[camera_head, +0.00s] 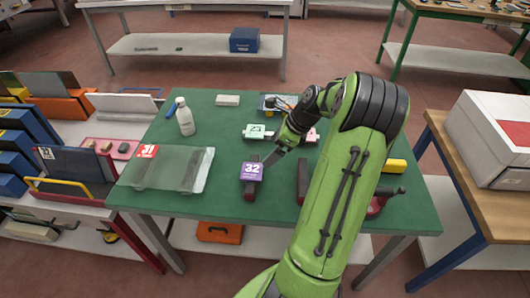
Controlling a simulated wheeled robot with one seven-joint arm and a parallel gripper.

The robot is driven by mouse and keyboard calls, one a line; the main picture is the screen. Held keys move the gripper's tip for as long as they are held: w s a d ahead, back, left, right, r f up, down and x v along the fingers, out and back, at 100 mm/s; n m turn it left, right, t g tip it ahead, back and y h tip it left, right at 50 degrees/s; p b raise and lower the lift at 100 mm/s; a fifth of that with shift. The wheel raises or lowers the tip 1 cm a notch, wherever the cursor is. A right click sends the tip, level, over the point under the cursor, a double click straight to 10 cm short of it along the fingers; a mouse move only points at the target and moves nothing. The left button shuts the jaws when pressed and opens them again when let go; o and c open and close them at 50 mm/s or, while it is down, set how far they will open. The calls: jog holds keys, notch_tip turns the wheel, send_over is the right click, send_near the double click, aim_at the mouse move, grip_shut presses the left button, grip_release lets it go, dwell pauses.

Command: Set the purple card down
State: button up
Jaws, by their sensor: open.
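The purple card (251,172), marked 32, stands near the front middle of the green table (228,205). A small dark red piece shows just below it, and the card appears to rest against or on that piece. My gripper (270,160) is open at the card's upper right, with its fingertips close to the card's edge. I cannot tell whether a finger touches it. My arm hides part of the table to the right.
A red card marked 31 (146,151) lies by glass sheets (172,168) at left. A green card (257,131) and a pink card (311,136) sit behind my gripper. A white bottle (185,118) stands at back left. A dark red tool (378,203) lies right.

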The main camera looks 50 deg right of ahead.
jog(key=a+r+n+g+h, duration=0.1)
jog(key=a+r+n, duration=0.4)
jog(key=a+n, duration=0.3)
jog(key=a+r+n+g+h, duration=0.1)
jog(key=a+r+n, duration=0.4)
jog(key=a, duration=0.4)
jog(key=s+a+r+n+t+h, duration=0.1)
jog(key=s+a+r+n+t, duration=0.1)
jog(key=s+a+n, duration=1.1)
jog(key=s+r+n, duration=0.1)
jog(key=n, duration=0.3)
jog(key=shift+r, duration=0.3)
jog(key=shift+r+p, duration=0.55)
jog(key=shift+r, duration=0.05)
